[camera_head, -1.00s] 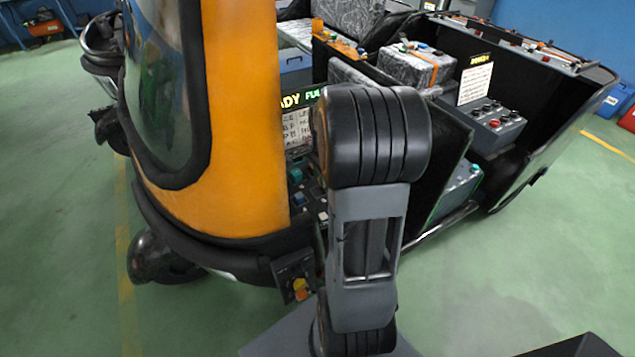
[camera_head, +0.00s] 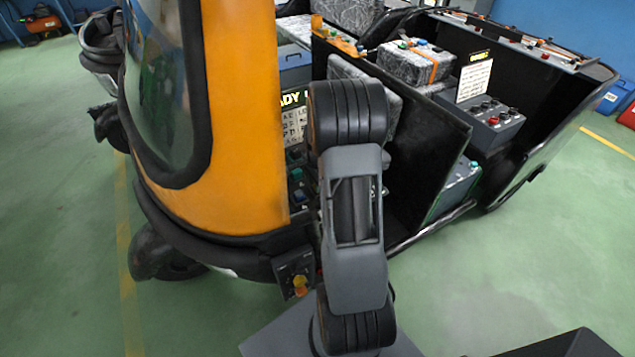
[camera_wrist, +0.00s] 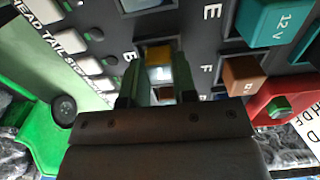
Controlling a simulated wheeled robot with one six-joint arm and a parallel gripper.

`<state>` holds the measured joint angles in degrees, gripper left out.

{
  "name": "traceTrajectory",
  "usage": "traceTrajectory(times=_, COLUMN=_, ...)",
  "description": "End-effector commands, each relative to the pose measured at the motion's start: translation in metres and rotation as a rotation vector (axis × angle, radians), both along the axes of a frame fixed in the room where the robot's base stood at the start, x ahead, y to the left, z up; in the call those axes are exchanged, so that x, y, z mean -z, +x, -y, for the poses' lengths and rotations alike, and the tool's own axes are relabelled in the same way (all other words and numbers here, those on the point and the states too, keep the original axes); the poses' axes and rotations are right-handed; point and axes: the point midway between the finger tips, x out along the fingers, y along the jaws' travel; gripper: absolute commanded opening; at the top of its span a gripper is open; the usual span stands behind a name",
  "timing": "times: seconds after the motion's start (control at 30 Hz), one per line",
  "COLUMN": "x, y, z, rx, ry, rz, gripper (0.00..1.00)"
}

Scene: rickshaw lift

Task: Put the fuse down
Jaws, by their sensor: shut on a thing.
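In the wrist view my gripper (camera_wrist: 160,76) is shut, with a small amber block, seemingly the fuse (camera_wrist: 158,54), between its fingertips. The fingers are over a dark panel (camera_wrist: 208,58) with printed letters such as B, E and F. I cannot tell whether the fuse touches the panel. A brown block (camera_wrist: 243,76) sits in the panel to the right, beside the F. A teal block (camera_wrist: 275,28) marked 12 V stands at the upper right. In the head view the arm hides my gripper and the fuse.
White switches (camera_wrist: 62,45) line the panel's left side. A red part with a green button (camera_wrist: 278,107) is at the right, and a green part (camera_wrist: 40,145) at the lower left. The orange rickshaw body (camera_head: 240,120) stands close left of my arm; a black door panel (camera_head: 425,160) is to its right.

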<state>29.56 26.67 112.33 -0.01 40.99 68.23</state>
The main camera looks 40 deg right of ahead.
Motion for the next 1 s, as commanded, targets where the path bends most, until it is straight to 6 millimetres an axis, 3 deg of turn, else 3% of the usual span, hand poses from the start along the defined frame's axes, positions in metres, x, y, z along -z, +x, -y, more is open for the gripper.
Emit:
traceTrajectory(times=0.27, x=0.005, y=0.000, z=0.000, rx=0.000, ry=0.000, rz=0.000, gripper=0.04)
traceTrajectory(times=0.3, x=0.003, y=0.000, z=0.000, rx=0.000, ry=0.000, rz=0.000, gripper=0.29)
traceTrajectory(times=0.53, x=0.003, y=0.000, z=0.000, rx=0.000, ry=0.000, rz=0.000, gripper=0.51)
traceTrajectory(times=0.8, x=0.001, y=0.000, z=0.000, rx=0.000, ry=0.000, rz=0.000, gripper=0.52)
traceTrajectory(times=1.0, x=-0.021, y=0.001, z=0.001, rx=0.000, ry=-0.003, rz=0.005, gripper=0.52)
